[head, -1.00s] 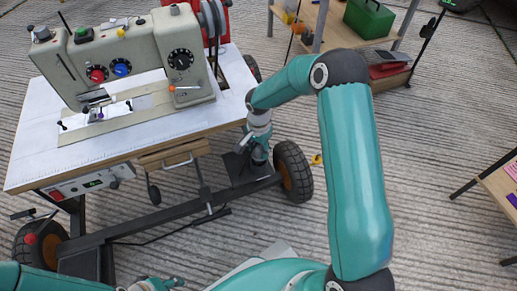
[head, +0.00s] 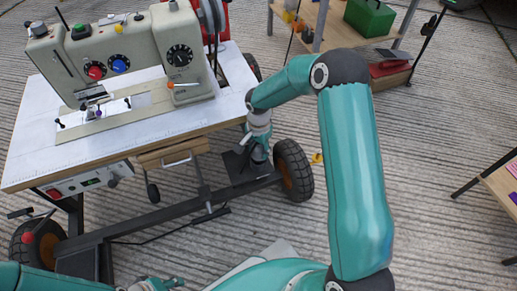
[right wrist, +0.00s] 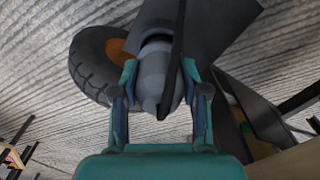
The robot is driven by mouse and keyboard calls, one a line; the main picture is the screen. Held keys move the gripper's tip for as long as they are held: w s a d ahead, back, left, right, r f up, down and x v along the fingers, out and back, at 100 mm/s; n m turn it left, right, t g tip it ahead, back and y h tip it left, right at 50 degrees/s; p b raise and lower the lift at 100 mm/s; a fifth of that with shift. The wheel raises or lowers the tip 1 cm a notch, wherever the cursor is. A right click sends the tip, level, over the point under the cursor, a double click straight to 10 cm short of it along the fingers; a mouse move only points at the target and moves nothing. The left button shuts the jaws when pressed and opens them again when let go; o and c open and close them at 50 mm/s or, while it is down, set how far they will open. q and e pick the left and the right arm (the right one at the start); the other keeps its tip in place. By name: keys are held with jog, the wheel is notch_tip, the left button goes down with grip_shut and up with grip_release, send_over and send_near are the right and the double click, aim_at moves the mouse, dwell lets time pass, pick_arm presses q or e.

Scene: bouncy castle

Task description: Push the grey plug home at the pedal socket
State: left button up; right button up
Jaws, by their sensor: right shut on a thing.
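My right gripper (head: 259,153) reaches down beside the cart's near right wheel, over a dark pedal plate (head: 240,170). In the right wrist view its two fingers (right wrist: 160,103) are shut on the grey plug (right wrist: 153,72), one on each side, with its tapered end toward the camera. A dark strip crosses the plug's right side. The plug's far end meets the dark plate area; the socket itself is hidden, so I cannot tell how deep it sits. My left gripper (head: 158,284) shows only partly at the bottom edge of the head view; its fingers are unclear.
A sewing machine (head: 130,58) stands on the white-topped cart table (head: 30,145). A black-tyred wheel (head: 293,170) is close to the right of my right gripper. A shelf with a green box (head: 369,17) stands at the back.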

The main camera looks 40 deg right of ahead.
jog(key=shift+f+b, duration=1.1)
jog(key=shift+b, duration=0.1)
dwell(0.7)
jog(key=o, duration=1.3)
notch_tip(320, 180, up, 12)
